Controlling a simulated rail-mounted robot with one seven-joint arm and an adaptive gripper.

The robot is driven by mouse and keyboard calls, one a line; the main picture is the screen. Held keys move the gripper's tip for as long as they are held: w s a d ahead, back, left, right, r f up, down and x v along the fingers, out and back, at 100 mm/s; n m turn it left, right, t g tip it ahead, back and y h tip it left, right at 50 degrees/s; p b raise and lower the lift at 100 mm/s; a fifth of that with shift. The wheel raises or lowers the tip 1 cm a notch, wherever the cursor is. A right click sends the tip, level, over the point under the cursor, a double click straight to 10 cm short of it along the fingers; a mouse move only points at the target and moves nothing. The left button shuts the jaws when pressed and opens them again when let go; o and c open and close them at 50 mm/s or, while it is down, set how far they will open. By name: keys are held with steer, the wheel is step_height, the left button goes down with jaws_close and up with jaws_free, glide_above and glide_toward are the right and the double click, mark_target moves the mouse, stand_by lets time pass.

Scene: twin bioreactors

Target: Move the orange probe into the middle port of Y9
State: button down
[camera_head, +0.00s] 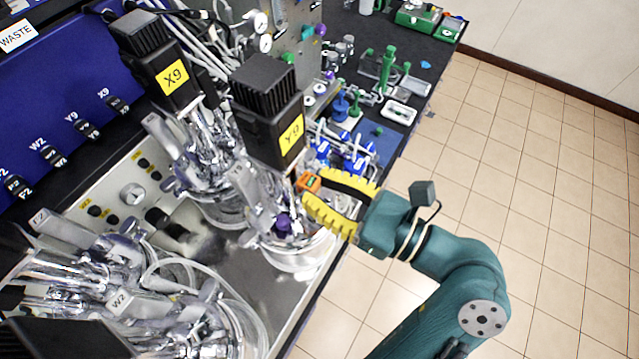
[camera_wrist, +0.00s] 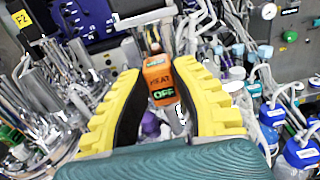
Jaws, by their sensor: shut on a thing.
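The orange probe (camera_head: 309,182) is held between the yellow fingers of my gripper (camera_head: 318,193) at the right side of Y9. In the wrist view the probe (camera_wrist: 160,80) shows an orange head with dark lettering and a green-lit "OFF" label, between the two fingertips of my gripper (camera_wrist: 162,75). Y9 is the glass vessel (camera_head: 290,250) under a black motor block (camera_head: 268,110) with a yellow Y9 label. A purple cap (camera_head: 283,224) sits at Y9's front. The probe's lower end and Y9's middle port are hidden or too cluttered to make out.
The X9 vessel (camera_head: 215,205) stands left of Y9, and the W2 vessel (camera_head: 190,320) is at the lower left. Blue-capped bottles (camera_head: 355,163) stand close behind my gripper. The tiled floor (camera_head: 540,180) at right is clear.

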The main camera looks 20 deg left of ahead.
steer(key=shift+f+p, duration=0.45)
steer(key=shift+p, duration=0.4)
stand_by(0.5)
steer(key=shift+f+p, duration=0.3)
steer(key=shift+f, duration=0.15)
steer(key=shift+f, duration=0.1)
steer(key=shift+f+p, duration=0.4)
steer(key=shift+f, duration=0.15)
steer(key=shift+f, duration=0.15)
stand_by(0.5)
steer(key=shift+f, duration=0.65)
steer(key=shift+f+p, duration=0.15)
steer(key=shift+p, duration=0.25)
steer(key=shift+f, duration=0.5)
